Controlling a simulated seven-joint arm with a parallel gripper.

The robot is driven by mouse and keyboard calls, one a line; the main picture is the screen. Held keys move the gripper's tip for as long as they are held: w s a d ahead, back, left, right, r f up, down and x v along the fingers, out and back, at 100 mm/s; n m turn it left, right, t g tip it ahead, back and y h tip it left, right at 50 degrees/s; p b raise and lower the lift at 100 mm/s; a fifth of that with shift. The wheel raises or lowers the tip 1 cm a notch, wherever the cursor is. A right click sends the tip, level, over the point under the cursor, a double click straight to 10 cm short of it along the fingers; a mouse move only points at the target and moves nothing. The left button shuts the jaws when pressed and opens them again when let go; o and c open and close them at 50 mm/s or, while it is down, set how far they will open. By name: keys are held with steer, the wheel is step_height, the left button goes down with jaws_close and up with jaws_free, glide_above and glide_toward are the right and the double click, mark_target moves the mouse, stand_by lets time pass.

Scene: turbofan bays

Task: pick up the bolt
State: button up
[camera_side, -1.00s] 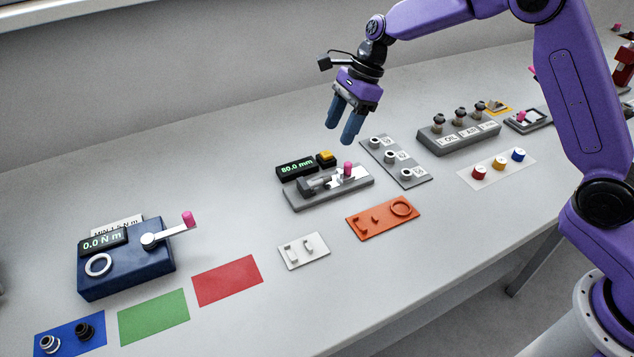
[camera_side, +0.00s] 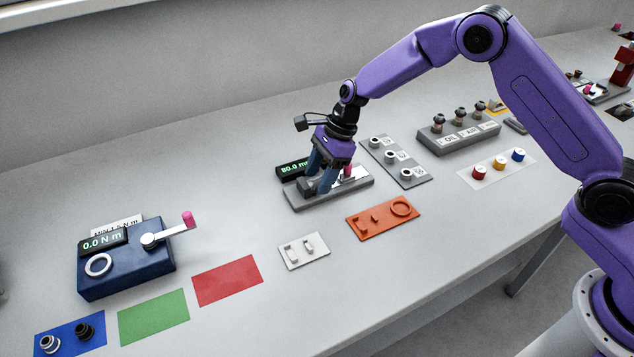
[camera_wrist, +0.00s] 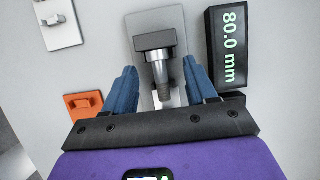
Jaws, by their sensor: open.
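The bolt (camera_wrist: 161,72) shows in the wrist view as a silver shank with a grey threaded end, lying along a grey measuring fixture (camera_wrist: 172,20) by a dark block (camera_wrist: 155,41). My gripper (camera_wrist: 160,78) is open, with one blue finger on each side of the bolt and gaps visible between. In the side view my gripper (camera_side: 319,180) is down over the same fixture (camera_side: 300,204) and hides most of the bolt there. I cannot tell how far the fingertips are above the fixture.
The 80.0 mm display (camera_wrist: 233,50) stands close to the right finger in the wrist view. A pink knob (camera_side: 348,170) is beside the gripper. An orange tray (camera_side: 383,222) and a white plate (camera_side: 304,262) lie nearer the front edge. A grey three-post plate (camera_side: 415,180) is at right.

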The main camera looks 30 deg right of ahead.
steer(key=shift+a+f, duration=0.1)
steer(key=shift+f, duration=0.1)
jaws_close()
steer(key=shift+r, duration=0.15)
steer(key=shift+r, duration=0.55)
steer(key=s+d+r, duration=0.3)
steer(key=s+r, duration=0.2)
steer(key=s, duration=0.1)
steer(key=s+d+r, duration=0.2)
steer(key=s+r, duration=0.4)
steer(key=shift+s+d+r, duration=0.3)
steer(key=shift+s+d, duration=0.1)
